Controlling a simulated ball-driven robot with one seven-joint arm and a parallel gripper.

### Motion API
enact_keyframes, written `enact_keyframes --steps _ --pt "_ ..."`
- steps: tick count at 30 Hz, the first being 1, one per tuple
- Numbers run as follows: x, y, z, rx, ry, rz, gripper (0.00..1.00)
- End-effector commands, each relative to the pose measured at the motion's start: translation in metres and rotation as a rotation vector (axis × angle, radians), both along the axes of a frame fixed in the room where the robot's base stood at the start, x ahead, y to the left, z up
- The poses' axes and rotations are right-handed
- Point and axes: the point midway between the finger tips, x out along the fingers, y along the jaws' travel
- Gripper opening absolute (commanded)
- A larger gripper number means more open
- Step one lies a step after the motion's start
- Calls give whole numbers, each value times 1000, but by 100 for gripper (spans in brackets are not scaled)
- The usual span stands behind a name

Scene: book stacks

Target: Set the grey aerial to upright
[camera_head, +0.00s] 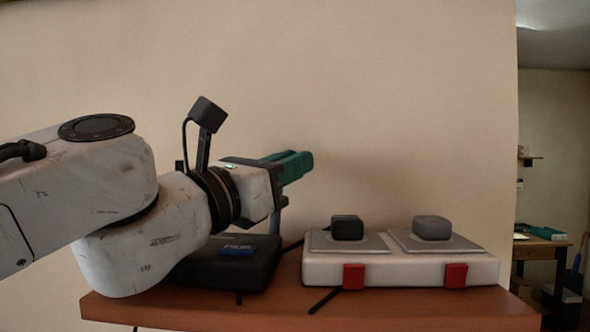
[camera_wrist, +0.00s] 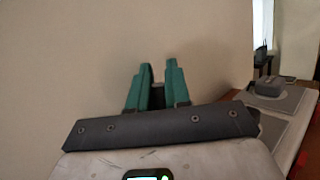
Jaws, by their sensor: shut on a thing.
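My gripper (camera_head: 300,164) reaches right, its green fingers above the right end of a black box (camera_head: 205,268) with a blue label. In the wrist view the green fingers (camera_wrist: 158,92) are closed around a small dark grey piece (camera_wrist: 157,96), which looks like the grey aerial. Only a short part of it shows between the fingers, so I cannot tell its tilt. In the head view my gripper and arm hide it. The black box sits on the brown shelf, its left part hidden behind my arm.
A white case (camera_head: 400,270) with red latches stands right of the black box. A black block (camera_head: 347,228) and a grey block (camera_head: 432,228) sit on its grey pads. A thin black strip (camera_head: 325,300) lies at the shelf's front. The wall (camera_head: 400,100) is close behind.

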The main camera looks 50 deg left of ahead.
Motion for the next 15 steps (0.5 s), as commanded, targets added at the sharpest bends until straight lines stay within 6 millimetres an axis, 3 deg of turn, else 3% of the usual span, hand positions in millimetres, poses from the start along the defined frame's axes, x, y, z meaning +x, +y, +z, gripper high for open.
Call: enact_keyframes --steps 2,3,9,15 --pt "0 0 0 1 0 0 0" --pt "0 0 0 1 0 0 21" --pt "0 0 0 1 0 -1 40" --pt "0 0 0 2 1 0 40"
